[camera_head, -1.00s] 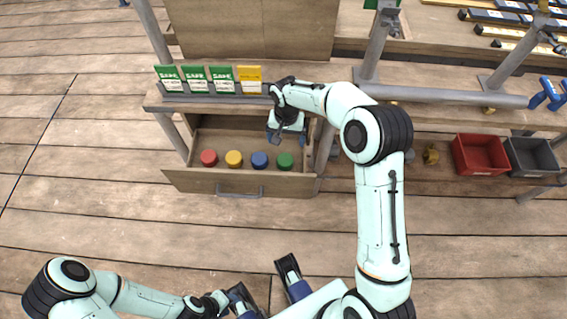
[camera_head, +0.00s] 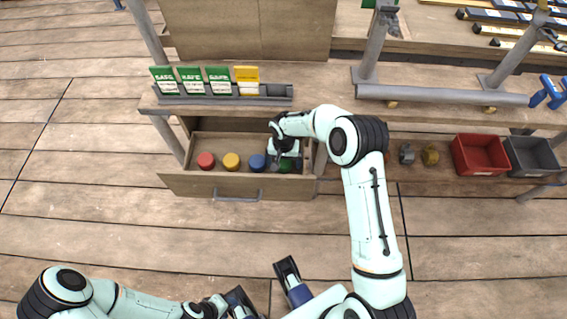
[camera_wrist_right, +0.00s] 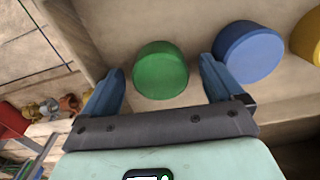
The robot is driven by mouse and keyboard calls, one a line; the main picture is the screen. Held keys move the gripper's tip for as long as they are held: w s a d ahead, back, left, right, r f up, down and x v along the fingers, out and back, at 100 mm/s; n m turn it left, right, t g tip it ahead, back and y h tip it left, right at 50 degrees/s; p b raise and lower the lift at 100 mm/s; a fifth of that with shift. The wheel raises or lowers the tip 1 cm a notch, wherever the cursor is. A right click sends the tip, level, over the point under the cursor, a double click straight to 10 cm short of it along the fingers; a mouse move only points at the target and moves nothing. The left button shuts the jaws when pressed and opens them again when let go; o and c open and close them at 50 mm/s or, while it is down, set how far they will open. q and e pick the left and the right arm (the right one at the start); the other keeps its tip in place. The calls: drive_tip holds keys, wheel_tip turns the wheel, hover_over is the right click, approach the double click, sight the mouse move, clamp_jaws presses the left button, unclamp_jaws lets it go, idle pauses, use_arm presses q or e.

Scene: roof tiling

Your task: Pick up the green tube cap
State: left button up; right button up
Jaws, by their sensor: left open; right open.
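The green tube cap (camera_wrist_right: 160,70) lies in the open wooden drawer (camera_head: 235,188), at the right end of a row of caps. In the head view the green cap (camera_head: 285,167) is partly hidden by my right gripper (camera_head: 285,158). In the right wrist view my right gripper (camera_wrist_right: 160,85) is open, with one finger on each side of the green cap and the cap a little ahead between the fingertips. I cannot tell whether a finger touches it. My left gripper (camera_head: 268,285) is open and empty, low in the head view, far from the drawer.
A blue cap (camera_wrist_right: 249,50) lies close beside the right gripper's finger. A yellow cap (camera_head: 231,161) and a red cap (camera_head: 205,161) lie further left. Drawer walls are close around the gripper. Green and yellow cards stand on the ledge above. A red bin (camera_head: 480,155) stands at right.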

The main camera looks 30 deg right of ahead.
sight(283, 162)
drive_tip(key=shift+f, duration=0.4)
drive_tip(key=c, duration=1.1)
drive_tip(key=shift+r, duration=0.15)
wheel_tip(283, 162, up, 20)
drive_tip(key=p, duration=0.2)
drive_tip(key=shift+p, duration=0.3)
